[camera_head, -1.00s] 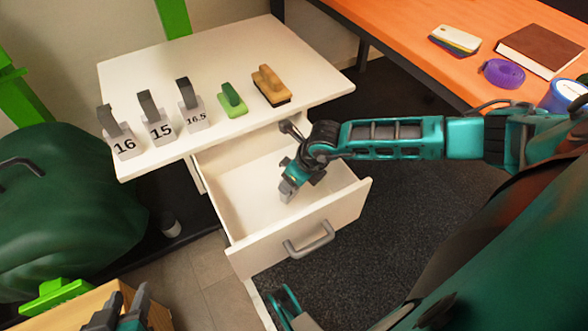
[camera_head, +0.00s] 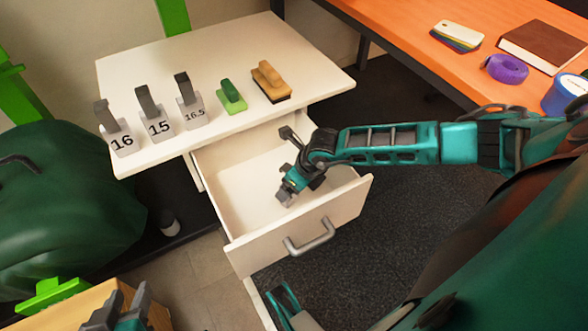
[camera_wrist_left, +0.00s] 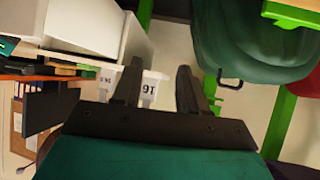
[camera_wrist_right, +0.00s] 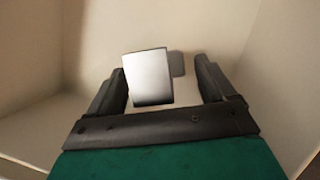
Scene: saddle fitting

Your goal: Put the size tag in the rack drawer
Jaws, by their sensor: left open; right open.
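The rack drawer (camera_head: 335,222) is pulled open below the white rack top. My right gripper (camera_head: 284,197) is down inside it, fingers open. In the right wrist view a pale, blank-faced tag (camera_wrist_right: 148,76) stands slightly tilted between the open fingers (camera_wrist_right: 165,80), near the left one; I cannot tell if it touches it. Whether it rests on the drawer floor is unclear. In the head view the gripper hides most of it. My left gripper (camera_head: 128,298) is open and empty at the lower left, above a cardboard box.
Tags marked 16 (camera_head: 122,143), 15 (camera_head: 159,129) and 16.5 (camera_head: 193,113) stand on the rack top (camera_head: 220,50) beside a green brush (camera_head: 231,97) and a tan brush (camera_head: 270,82). A green bag (camera_head: 70,210) is left. An orange desk (camera_head: 400,20) is right.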

